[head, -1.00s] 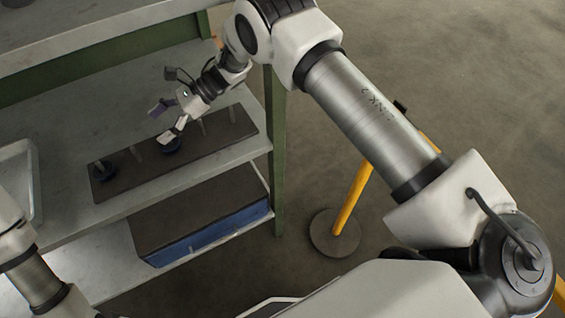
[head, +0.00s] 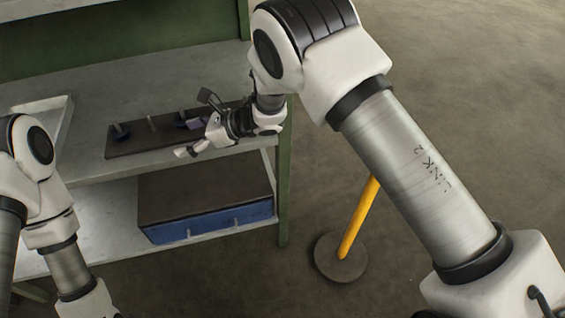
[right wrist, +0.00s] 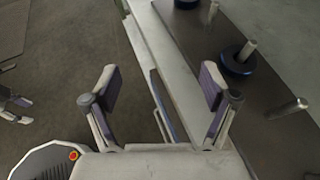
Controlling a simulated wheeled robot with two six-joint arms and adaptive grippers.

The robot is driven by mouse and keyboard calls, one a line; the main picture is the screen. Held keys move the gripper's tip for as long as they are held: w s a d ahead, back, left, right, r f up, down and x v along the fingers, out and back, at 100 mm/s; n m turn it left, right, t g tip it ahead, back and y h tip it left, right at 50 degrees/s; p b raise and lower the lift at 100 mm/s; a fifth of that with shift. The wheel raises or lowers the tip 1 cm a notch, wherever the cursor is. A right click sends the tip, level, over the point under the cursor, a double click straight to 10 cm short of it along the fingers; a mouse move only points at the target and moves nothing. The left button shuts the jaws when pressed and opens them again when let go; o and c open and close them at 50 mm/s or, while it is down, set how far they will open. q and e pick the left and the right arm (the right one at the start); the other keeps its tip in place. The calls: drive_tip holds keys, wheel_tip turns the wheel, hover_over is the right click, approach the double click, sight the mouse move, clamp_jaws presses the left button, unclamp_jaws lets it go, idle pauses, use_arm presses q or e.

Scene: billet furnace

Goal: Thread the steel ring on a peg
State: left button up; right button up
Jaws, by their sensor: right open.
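A dark board (head: 125,147) with several upright steel pegs lies on the shelf. A dark, blue-edged ring (right wrist: 236,66) sits low around a peg (right wrist: 248,49), flat near the board. A second such ring (right wrist: 186,3) is cut by the top edge of the right wrist view. Bare pegs (right wrist: 287,108) stand on the board too. My right gripper (head: 188,138) is open and empty at the front edge of the board. Its two fingers (right wrist: 158,72) stand wide apart, with the shelf edge between them. In the head view my left arm enters at left; its gripper is cut off.
A blue-sided box (head: 205,222) with a dark top stands on the lower shelf. A pale tray (head: 55,115) lies at left. A green shelf post (head: 284,180) and a yellow post (head: 358,220) on a round foot stand nearby. Floor at right is free.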

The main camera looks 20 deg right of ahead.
drive_tip(key=s+d+f+m+t+h, duration=0.2)
drive_tip(key=s+d+m+h, duration=0.1)
drive_tip(key=d, duration=0.3)
drive_tip(key=s+d+f+m+t+h, duration=0.2)
drive_tip(key=s+d+m+t+h, duration=0.1)
drive_tip(key=d+m, duration=0.2)
drive_tip(key=s+d+f+m+t+h, duration=0.2)
drive_tip(key=s+d+m+t+h, duration=0.1)
drive_tip(key=d, duration=0.6)
drive_tip(key=shift+d+m+h+p, duration=0.25)
drive_tip(key=shift+m+h+p, duration=0.15)
drive_tip(key=shift+h, duration=0.2)
drive_tip(key=shift+f, duration=0.1)
drive_tip(key=s+d+f+m+g+h, duration=0.2)
drive_tip(key=s+d+f+m+g, duration=0.4)
drive_tip(key=s+d+f+m, duration=0.55)
drive_tip(key=s+f+m+g, duration=0.2)
drive_tip(key=s+m, duration=0.6)
drive_tip(key=m, duration=0.5)
drive_tip(key=s+a+f+m+g, duration=0.1)
drive_tip(key=s+f+m+g, duration=0.1)
drive_tip(key=s+m+g, duration=0.3)
drive_tip(key=s+m, duration=0.4)
drive_tip(key=m, duration=0.5)
drive_tip(key=shift+s+f, duration=0.15)
